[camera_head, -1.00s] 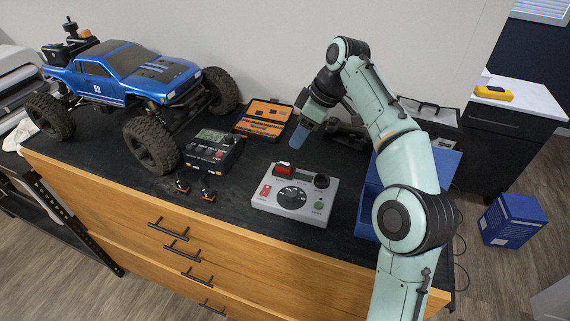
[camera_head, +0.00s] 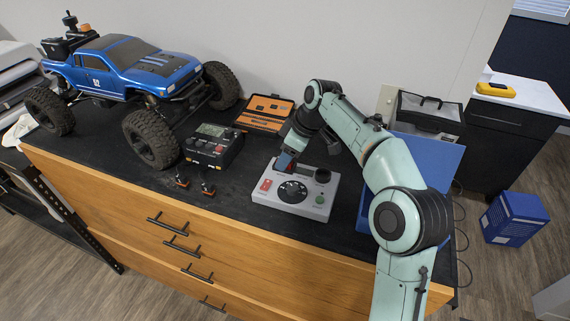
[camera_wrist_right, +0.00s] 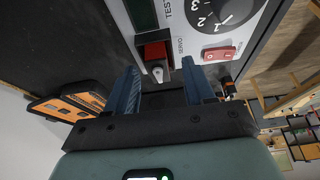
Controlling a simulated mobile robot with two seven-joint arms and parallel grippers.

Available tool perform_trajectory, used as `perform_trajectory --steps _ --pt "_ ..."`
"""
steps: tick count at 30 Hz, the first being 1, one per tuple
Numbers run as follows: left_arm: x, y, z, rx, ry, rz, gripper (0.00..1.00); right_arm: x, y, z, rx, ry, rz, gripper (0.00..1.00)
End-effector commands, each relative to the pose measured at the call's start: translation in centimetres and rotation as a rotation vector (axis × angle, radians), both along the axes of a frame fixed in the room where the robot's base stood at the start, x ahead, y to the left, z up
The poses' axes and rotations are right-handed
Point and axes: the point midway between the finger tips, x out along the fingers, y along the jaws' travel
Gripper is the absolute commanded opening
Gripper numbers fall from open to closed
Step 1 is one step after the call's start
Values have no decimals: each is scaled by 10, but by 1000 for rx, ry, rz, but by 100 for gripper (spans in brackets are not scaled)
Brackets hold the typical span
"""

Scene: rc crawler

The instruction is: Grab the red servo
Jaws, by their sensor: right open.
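The red servo (camera_wrist_right: 154,54) sits at the edge of the grey servo tester (camera_wrist_right: 190,40), beside the "SERVO" label, with a pale horn facing me in the right wrist view. In the head view my right gripper (camera_head: 286,162) is over the back edge of the tester (camera_head: 304,208) and mostly hides the servo. In the right wrist view the right gripper (camera_wrist_right: 163,90) is open, with its blue fingers on either side of the servo's line and the servo just beyond the gap between the tips. Whether the fingers touch it I cannot tell. My left gripper is not in view.
A blue crawler truck (camera_head: 135,72) stands at the left of the black bench top. A charger (camera_head: 212,147) and an orange tool case (camera_head: 264,113) lie left of and behind the tester. A blue box (camera_head: 425,160) stands at the right, behind my arm.

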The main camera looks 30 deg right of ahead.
Motion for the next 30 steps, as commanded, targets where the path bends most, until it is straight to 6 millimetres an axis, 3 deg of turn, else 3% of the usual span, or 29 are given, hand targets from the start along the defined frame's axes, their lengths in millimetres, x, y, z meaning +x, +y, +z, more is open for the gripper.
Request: perform_trajectory --steps 3,4,8,9,20,27,30 --pt "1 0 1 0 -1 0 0 0 0 1 0 -1 1 53" --pt "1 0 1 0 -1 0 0 0 0 1 0 -1 1 47" --pt "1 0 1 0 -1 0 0 0 0 1 0 0 0 4" --pt "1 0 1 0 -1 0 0 0 0 1 0 0 0 0" --pt "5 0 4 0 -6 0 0 1 0 10 0 -3 0 0" --pt "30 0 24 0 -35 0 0 3 0 61 -1 -11 0 0" --pt "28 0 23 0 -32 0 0 2 0 77 -1 -8 1 0"
